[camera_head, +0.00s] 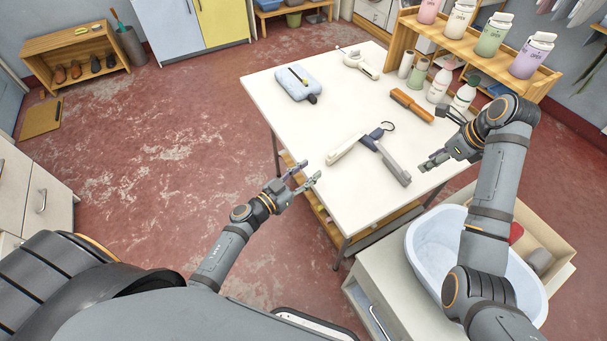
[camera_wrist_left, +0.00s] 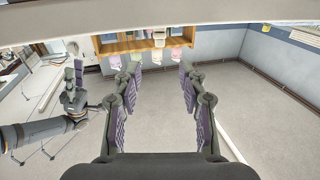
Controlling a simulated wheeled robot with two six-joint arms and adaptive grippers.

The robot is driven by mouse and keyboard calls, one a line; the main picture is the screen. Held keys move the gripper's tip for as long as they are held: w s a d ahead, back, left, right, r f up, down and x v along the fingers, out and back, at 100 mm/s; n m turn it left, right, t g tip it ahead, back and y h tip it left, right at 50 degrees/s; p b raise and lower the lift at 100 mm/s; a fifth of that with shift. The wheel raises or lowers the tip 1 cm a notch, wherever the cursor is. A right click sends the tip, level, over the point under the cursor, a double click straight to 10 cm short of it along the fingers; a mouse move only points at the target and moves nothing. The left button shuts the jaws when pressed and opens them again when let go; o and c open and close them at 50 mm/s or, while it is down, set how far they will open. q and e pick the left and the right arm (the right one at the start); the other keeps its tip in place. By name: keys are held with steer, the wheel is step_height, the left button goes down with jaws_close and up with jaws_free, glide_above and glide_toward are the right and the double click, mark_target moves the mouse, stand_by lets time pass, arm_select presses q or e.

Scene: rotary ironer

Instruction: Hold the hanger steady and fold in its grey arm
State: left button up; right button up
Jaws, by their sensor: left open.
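The folding hanger lies flat on the white table, with a white arm (camera_head: 346,148), a grey arm (camera_head: 393,163) and a dark hook (camera_head: 387,126) at the far side of its joint. The two arms are spread apart. My left gripper (camera_head: 311,171) is open and empty at the table's left front edge, just short of the white arm's end. In the left wrist view its two fingers (camera_wrist_left: 160,88) stand apart with nothing between them. My right gripper (camera_head: 433,139) looks open and empty, to the right of the grey arm and apart from it.
On the white table (camera_head: 290,120) are a light blue flat item (camera_head: 297,83), a brown-handled brush (camera_head: 411,105) and several bottles near the wooden shelf (camera_head: 470,45). A pale blue tub (camera_head: 420,240) stands at the front right under my right arm. The table's left front is clear.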

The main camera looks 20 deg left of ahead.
mark_target(329, 156)
arm_select(q)
steer(key=x, duration=0.9)
steer(key=shift+w+d, duration=0.1)
steer(key=shift+w, duration=0.05)
jaws_close()
